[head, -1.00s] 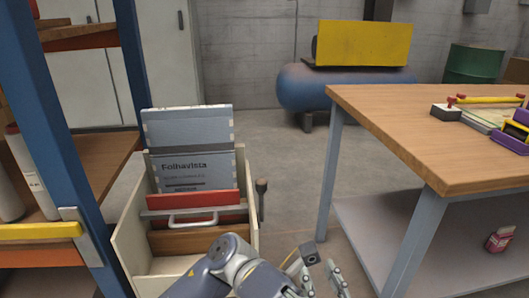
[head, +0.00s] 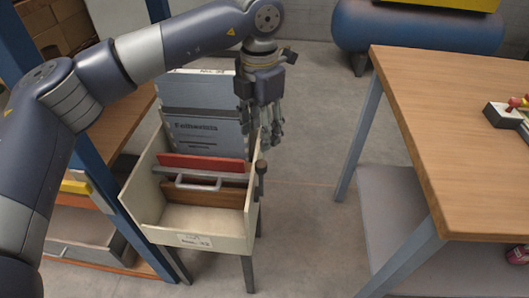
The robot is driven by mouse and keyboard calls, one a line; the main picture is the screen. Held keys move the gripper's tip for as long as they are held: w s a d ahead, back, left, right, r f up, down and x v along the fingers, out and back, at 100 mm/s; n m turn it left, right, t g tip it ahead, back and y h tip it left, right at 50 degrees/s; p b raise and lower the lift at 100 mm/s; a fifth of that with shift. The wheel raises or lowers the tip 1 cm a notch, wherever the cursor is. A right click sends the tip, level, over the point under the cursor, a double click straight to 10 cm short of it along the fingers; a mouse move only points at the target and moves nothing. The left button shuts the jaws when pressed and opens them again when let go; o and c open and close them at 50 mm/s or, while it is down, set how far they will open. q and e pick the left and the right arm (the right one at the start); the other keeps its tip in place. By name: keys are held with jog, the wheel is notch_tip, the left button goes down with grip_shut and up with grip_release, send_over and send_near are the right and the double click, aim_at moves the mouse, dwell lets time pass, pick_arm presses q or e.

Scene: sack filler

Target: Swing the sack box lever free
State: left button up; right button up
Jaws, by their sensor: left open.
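The sack box (head: 152,205) is a cream open-topped box on legs in the head view. It holds grey printed sacks (head: 205,135) standing at its back, a red plate (head: 200,162) and a pale handle (head: 198,183) in front of them. The lever (head: 261,168) is a dark-knobbed upright stem on the box's right side. My left gripper (head: 262,143) hangs fingers down over the box's back right corner, above and just behind the lever knob in the picture. It is open and looks apart from the lever. My right gripper is out of view.
A wooden-topped workbench (head: 460,110) with a lower shelf (head: 385,215) stands at the right. A blue-post rack (head: 95,185) stands close at the left. A blue tank (head: 425,30) is at the back. Floor between box and bench is clear.

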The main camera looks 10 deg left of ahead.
aim_at(261, 162)
pick_arm(q)
notch_tip(261, 162, down, 10)
jog(key=shift+s+f+b, duration=0.1)
jog(key=shift+f+b, duration=0.05)
jog(key=shift+b, duration=0.25)
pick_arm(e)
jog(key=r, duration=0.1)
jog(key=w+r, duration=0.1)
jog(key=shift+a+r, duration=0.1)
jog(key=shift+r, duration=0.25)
pick_arm(q)
grip_shut()
